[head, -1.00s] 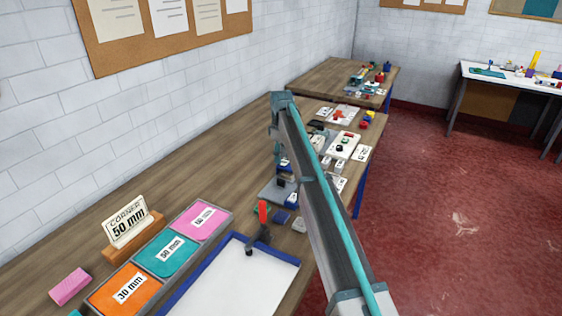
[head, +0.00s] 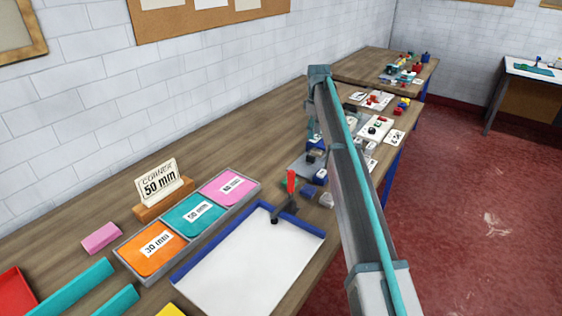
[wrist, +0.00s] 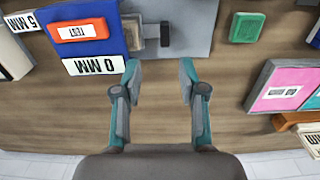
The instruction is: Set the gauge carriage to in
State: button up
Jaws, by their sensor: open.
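My gripper (wrist: 160,72) is open and empty in the wrist view, its teal-grey fingers apart over bare wood at the edge of a grey plate (wrist: 195,42). On the plate, just beyond the fingertips, is a light grey block with a dark knob (wrist: 165,35); it may be the gauge carriage, but I cannot be sure. Beside it, left, a blue block (wrist: 92,14) bears an orange TEST button (wrist: 78,31) and a 0 MM label (wrist: 94,66). In the head view the grey plate (head: 301,166) is partly hidden by my arm. I cannot read the carriage's setting.
A green block (wrist: 247,27) sits right of the plate. The bench along the wall has bare wood (head: 240,140).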

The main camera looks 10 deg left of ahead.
aim_at(311, 156)
jog(key=f+p, duration=0.1)
jog(key=f, duration=0.6)
jog(key=f+p, duration=0.1)
jog(key=f, duration=0.2)
jog(key=shift+s+a+f+p, duration=0.25)
jog(key=shift+a+f+p, duration=0.1)
jog(key=shift+f, duration=0.05)
grip_shut()
